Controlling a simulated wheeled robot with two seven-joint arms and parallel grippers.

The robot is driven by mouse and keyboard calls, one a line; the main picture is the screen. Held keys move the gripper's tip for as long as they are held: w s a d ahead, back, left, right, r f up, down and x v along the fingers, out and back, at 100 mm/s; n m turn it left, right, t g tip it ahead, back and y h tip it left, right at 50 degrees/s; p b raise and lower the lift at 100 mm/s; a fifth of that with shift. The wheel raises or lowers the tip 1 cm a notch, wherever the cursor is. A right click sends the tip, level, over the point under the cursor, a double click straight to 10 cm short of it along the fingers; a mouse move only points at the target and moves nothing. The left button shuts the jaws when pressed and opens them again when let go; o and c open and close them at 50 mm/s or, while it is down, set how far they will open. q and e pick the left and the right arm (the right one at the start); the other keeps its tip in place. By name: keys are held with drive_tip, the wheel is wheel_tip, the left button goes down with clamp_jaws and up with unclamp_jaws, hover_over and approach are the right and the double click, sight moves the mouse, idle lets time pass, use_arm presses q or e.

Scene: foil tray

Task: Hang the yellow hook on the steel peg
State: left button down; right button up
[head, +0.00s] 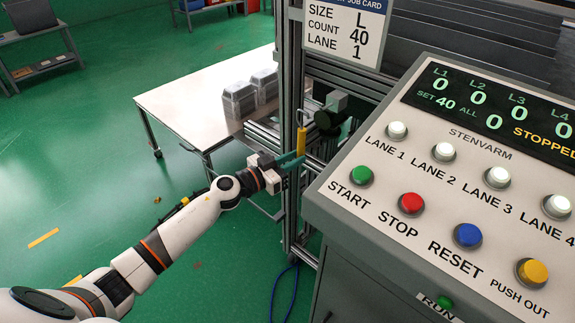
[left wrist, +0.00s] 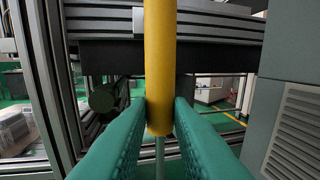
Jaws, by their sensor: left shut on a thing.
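The yellow hook has a yellow handle (head: 301,141) with a thin pale wire bend above it. My left gripper (head: 291,161) has teal fingers and is shut on the lower part of the handle, which stands about upright beside the machine's metal frame. In the left wrist view the handle (left wrist: 160,60) rises between the fingertips (left wrist: 160,118); its top is out of that picture. I cannot make out the steel peg for certain in either view, nor whether the wire touches anything. My right gripper is not in view.
The control panel (head: 335,200) with buttons stands close to the right. A metal upright (head: 292,60) is close to the hook. A dark round part (head: 327,119) is just right of the handle. A table (head: 185,105) with grey boxes (head: 239,100) stands behind left.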

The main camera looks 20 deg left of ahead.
sight(304, 151)
use_arm(q)
drive_tip(key=shift+w+a+b+x, duration=0.15)
drive_tip(key=shift+b+x, duration=0.3)
drive_tip(key=shift+x, duration=0.65)
drive_tip(key=shift+w+a+b+x, duration=0.15)
drive_tip(key=shift+b+x, duration=0.25)
drive_tip(key=shift+x, duration=0.7)
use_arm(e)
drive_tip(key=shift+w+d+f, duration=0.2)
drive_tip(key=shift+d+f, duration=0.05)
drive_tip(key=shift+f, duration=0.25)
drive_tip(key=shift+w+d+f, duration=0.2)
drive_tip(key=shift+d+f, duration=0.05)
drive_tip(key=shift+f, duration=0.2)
use_arm(q)
drive_tip(key=shift+s+a+p, duration=0.25)
drive_tip(key=shift+s+p, duration=0.05)
drive_tip(key=shift+s, duration=0.1)
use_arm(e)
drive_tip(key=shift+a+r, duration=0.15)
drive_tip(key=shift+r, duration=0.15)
use_arm(q)
drive_tip(key=shift+p, duration=0.35)
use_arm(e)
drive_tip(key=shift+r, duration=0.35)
use_arm(q)
drive_tip(key=shift+f, duration=0.1)
